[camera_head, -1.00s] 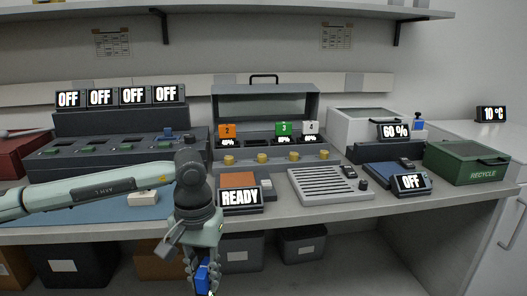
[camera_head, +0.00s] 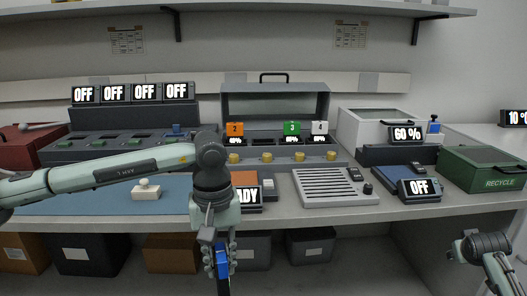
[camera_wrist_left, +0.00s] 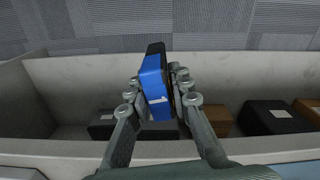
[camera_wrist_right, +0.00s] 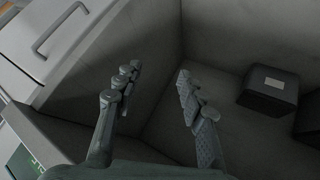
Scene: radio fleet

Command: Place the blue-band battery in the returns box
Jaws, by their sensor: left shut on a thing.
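My left gripper (camera_head: 219,257) hangs in front of the bench edge, below the bench top. It is shut on the blue-band battery (camera_head: 222,262), a blue and black block. In the left wrist view the battery (camera_wrist_left: 156,86) stands between the fingers (camera_wrist_left: 157,100), with a white mark on its blue face. My right gripper is at the lower right of the head view; in the right wrist view its fingers (camera_wrist_right: 155,88) are apart with nothing between them. No box has a legible returns label.
Dark boxes (camera_head: 88,256) and orange boxes (camera_head: 172,254) stand under the bench, some with blank-looking labels. On the bench are a charger row (camera_head: 120,148), a grilled tray (camera_head: 335,187), a green RECYCLE box (camera_head: 483,168) and a red case (camera_head: 25,146).

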